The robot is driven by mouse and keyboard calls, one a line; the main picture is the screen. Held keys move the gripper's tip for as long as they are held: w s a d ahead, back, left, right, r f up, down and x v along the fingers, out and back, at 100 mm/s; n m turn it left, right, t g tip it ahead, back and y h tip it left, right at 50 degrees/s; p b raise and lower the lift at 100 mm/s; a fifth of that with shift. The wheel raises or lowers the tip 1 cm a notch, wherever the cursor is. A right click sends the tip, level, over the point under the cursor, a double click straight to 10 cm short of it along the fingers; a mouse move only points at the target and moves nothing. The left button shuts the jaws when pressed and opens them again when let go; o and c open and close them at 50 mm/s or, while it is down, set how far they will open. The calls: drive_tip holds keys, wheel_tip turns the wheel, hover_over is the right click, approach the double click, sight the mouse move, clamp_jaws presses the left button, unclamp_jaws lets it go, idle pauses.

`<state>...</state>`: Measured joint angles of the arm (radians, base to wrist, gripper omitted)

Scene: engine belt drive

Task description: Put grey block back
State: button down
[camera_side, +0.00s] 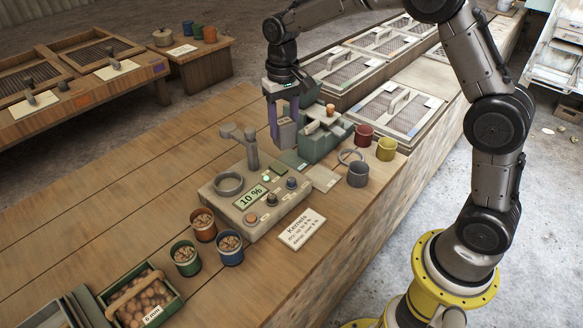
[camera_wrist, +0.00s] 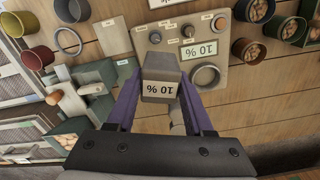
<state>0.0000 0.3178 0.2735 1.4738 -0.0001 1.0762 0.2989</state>
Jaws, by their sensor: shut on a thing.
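The grey block (camera_wrist: 161,68) carries a "10 %" label, which appears upside down in the wrist view. My gripper (camera_wrist: 160,85) has its two purple fingers closed on the block's sides. In the side view the gripper (camera_side: 284,116) points down and holds the block (camera_side: 286,132) above the back of the tester console, left of the green machine. The grey console (camera_side: 222,203) has a display (camera_side: 251,197) reading "10 %", a round ring, knobs and a grey post. The finger on the far side is partly hidden in the side view. I cannot tell whether the block touches anything below.
The green machine (camera_side: 318,145) stands close right of the gripper. Red (camera_side: 363,135), yellow (camera_side: 386,149) and grey (camera_side: 358,174) cups stand to its right. Cups of kernels (camera_side: 203,225) and a "Kernels" card (camera_side: 301,230) lie in front.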

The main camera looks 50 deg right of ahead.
drive_tip(key=shift+m, duration=1.1)
drive_tip(key=shift+s+a+f+m, duration=0.1)
drive_tip(key=shift+s+a+m, duration=0.05)
drive_tip(key=shift+m, duration=0.65)
drive_tip(key=s+a+m, duration=0.2)
drive_tip(key=a+m, duration=0.2)
drive_tip(key=a, duration=0.3)
drive_tip(key=shift+s+a+f+m, duration=0.15)
drive_tip(key=shift+a+f+m, duration=0.1)
drive_tip(key=shift+a+m, duration=0.15)
